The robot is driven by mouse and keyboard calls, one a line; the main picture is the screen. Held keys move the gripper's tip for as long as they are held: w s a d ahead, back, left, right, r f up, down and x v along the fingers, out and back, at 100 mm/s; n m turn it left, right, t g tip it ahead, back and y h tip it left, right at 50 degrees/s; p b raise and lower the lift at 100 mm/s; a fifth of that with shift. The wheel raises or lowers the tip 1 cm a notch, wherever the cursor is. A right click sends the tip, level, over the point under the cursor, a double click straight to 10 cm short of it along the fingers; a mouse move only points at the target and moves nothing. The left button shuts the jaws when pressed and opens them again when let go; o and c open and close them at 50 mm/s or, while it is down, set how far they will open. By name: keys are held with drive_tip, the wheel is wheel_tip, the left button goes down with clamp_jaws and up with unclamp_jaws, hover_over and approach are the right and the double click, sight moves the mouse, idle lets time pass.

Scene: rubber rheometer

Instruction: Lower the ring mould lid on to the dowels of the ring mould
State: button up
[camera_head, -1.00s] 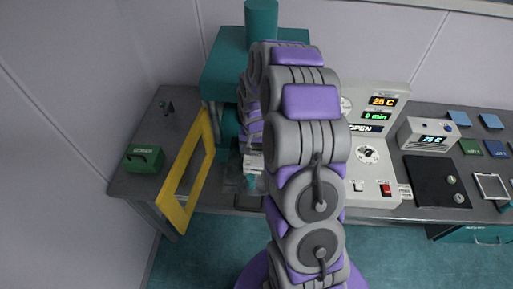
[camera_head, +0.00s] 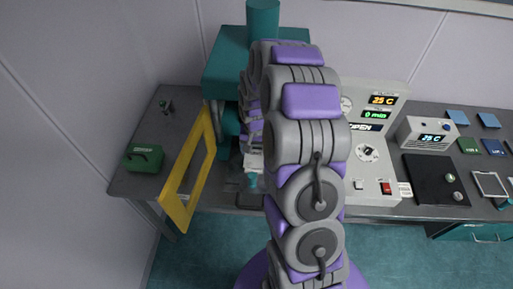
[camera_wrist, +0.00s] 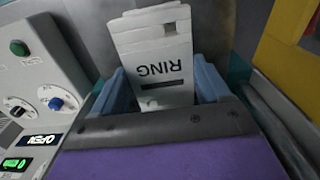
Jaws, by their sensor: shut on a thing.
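In the wrist view, a white plate marked RING (camera_wrist: 155,50), which appears to be the ring mould lid, lies between the two blue fingers of my gripper (camera_wrist: 165,84). The gripper is shut on it. The lettering is upside down in this view. In the head view my arm covers most of the gripper, which is low in front of the teal press (camera_head: 222,70). I cannot make out the ring mould or its dowels, nor whether the lid touches them.
A yellow frame guard (camera_head: 187,180) stands open left of the press, with a green box (camera_head: 143,158) beyond it. The control panel (camera_head: 375,150) is close on the right and reads OPEN. Farther right are a small instrument (camera_head: 427,138) and a black plate (camera_head: 433,180).

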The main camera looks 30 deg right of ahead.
drive_tip(key=shift+a, duration=0.1)
drive_tip(key=shift+f, duration=0.1)
drive_tip(key=shift+d+f, duration=0.2)
drive_tip(key=shift+d, duration=0.35)
drive_tip(key=o, duration=1.4)
drive_tip(key=shift+a, duration=0.4)
drive_tip(key=shift+r, duration=0.1)
